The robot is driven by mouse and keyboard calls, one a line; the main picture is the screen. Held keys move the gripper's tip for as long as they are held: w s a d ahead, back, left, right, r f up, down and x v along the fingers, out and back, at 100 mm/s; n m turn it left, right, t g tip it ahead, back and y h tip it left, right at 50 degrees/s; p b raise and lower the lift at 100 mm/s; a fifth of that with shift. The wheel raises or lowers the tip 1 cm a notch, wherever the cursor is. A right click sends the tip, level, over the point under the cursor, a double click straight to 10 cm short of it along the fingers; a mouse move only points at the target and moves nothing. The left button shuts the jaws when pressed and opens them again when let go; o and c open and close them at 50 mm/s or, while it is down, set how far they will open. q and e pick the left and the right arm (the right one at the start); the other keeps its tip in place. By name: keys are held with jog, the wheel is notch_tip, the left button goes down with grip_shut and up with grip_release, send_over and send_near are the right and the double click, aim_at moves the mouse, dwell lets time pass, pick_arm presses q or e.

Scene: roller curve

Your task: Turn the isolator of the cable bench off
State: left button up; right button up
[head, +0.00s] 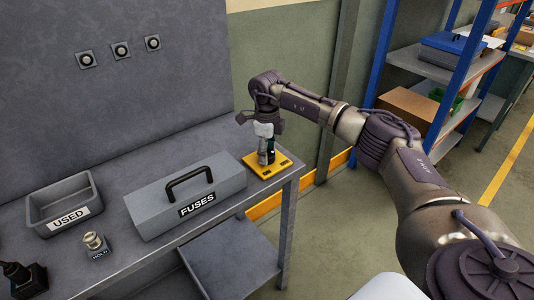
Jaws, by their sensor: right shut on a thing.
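A yellow plate (267,166) with dark spots lies on the bench's right end, near its corner. My right gripper (266,154) points down over this plate and is shut on a small upright part standing on it. The fingers cover most of that part, so I cannot tell its shape or which way it is turned. It may be the isolator, but I see no label on it. My left gripper is not in view.
On the grey bench (150,170) stand a grey box marked FUSES (160,205) with a black handle, an open tray marked USED (92,192), a small fitting marked HOLD (96,242) and a dark device (24,280). Blue-framed shelving (372,75) stands at the right.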

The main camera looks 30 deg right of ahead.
jog(key=shift+r+n, duration=0.1)
jog(key=shift+n, duration=1.2)
jog(key=o, duration=1.2)
jog(key=shift+c, duration=0.2)
notch_tip(320, 180, up, 12)
